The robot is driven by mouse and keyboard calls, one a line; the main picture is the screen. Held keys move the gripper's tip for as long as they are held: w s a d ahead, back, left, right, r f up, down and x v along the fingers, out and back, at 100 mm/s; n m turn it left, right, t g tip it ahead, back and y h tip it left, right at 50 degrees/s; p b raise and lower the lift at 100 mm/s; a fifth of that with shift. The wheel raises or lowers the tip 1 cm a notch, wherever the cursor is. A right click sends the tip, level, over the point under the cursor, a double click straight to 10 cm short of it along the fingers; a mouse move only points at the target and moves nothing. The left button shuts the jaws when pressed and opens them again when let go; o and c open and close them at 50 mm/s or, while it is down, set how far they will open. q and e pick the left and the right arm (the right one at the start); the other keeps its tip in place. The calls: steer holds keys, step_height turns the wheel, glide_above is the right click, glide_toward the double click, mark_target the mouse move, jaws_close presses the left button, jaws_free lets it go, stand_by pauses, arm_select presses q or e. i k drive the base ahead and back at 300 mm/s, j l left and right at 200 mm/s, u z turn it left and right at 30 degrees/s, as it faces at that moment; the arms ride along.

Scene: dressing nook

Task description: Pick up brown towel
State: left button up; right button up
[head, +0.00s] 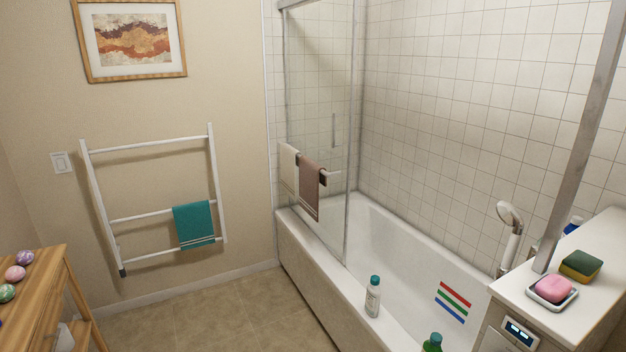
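The brown towel (310,188) hangs folded over a bar on the glass shower door above the tub. It hangs straight down, its lower end near the tub rim. A light beige towel (288,168) hangs just left of it on the same bar. A short piece of the bar (333,174) shows to the right of the brown towel. Neither of my grippers shows in the head view.
The bathtub (385,262) has a bottle (373,297) on its front rim. A white rack (155,146) with a teal towel (194,225) stands at the left wall. A wooden table (40,290) is at left, a counter (590,290) at right. The floor (210,312) between is clear.

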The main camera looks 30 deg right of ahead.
mark_target(312, 173)
steer(key=i+l+z, duration=0.1)
steer(key=i+z, duration=0.2)
steer(key=i, duration=1.1)
